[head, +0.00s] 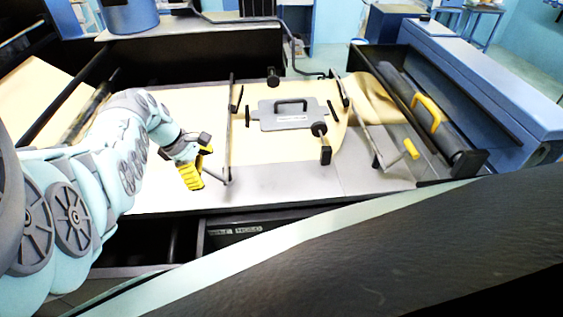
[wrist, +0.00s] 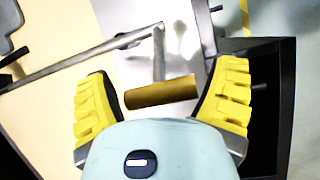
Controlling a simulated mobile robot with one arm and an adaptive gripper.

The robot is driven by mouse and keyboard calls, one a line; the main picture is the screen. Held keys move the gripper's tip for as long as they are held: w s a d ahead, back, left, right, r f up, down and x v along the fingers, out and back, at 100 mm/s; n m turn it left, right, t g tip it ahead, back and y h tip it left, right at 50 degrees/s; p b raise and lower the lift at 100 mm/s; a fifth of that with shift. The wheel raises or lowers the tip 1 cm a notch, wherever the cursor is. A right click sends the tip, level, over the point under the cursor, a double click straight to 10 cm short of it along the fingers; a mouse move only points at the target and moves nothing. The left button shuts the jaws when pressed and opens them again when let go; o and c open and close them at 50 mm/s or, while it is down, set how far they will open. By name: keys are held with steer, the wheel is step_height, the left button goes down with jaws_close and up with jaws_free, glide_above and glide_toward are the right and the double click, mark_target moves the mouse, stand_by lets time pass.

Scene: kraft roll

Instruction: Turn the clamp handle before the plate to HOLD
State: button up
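My gripper (head: 197,165) is at the left of the work surface, with its yellow fingertips low beside the end of a grey bar (head: 230,130). In the wrist view my gripper (wrist: 160,103) is open. A brass-coloured handle grip (wrist: 160,92) on a grey lever lies between its fingers, with gaps on both sides. In the head view my gripper hides this grip. The grey plate (head: 270,122) with a dark carrying handle lies on brown paper. A dark label (head: 248,229) on the front edge seems to read HOLD.
A dark roll with a yellow handle (head: 428,112) lies in a bay at the far right. Kraft paper (head: 372,98) curls up nearby. The grey front surface (head: 290,183) is mostly clear.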

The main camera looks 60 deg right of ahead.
steer(key=c, duration=0.7)
steer(key=shift+o, duration=0.2)
